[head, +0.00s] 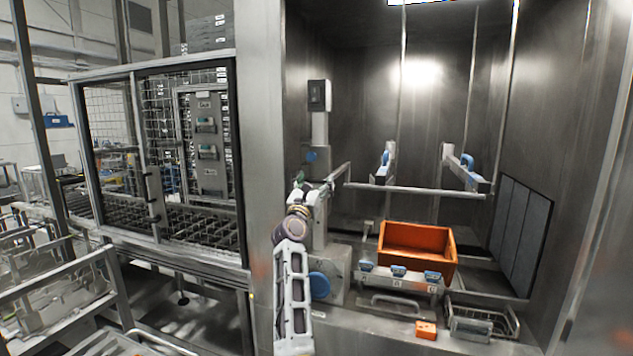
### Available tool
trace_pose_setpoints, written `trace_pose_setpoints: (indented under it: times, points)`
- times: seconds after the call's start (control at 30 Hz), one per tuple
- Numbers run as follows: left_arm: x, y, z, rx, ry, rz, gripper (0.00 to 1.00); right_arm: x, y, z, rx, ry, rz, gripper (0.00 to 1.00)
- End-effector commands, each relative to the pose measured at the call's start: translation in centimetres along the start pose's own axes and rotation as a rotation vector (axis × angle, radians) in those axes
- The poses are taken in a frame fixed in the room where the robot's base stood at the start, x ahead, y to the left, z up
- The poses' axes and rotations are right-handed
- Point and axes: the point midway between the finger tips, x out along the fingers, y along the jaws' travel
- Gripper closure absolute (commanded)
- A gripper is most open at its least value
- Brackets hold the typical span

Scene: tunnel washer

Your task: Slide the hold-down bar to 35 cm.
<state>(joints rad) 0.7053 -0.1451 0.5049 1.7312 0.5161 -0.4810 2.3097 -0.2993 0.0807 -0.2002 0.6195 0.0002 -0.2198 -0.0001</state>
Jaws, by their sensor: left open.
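The hold-down bar (415,190) is a light metal rod running level across the steel washing bay, above the orange crate. A short side arm (340,173) meets it at its left end, near an upright post (320,130) with a dark box on top. My left gripper (318,190) is raised at the left end of the bar, in front of the post. It is open, and its fingertips are small and partly hidden among the metal parts, so I cannot tell whether they touch the bar. I cannot read any scale. My right gripper is out of view.
An orange crate (418,226) sits below the bar, behind a ledge with blue-topped clamps (398,271). Blue-handled brackets (467,160) hang behind the bar. A small orange block (426,330) and a wire basket (480,325) lie at the front. A steel pillar (260,150) stands left.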

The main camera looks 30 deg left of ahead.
Motion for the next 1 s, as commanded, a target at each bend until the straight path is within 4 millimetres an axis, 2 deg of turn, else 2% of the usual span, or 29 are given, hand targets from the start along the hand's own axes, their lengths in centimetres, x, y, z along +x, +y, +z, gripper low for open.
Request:
trace_pose_setpoints:
  times: [0.6, 1.0]
  points:
    - [-5.6, -0.1, 0.1, 0.001, -0.002, -0.001, 0.22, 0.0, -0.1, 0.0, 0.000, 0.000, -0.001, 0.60]
    - [-6.1, -0.1, 0.1, 0.001, -0.003, -0.001, 0.22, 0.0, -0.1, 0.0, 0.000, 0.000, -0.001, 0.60]
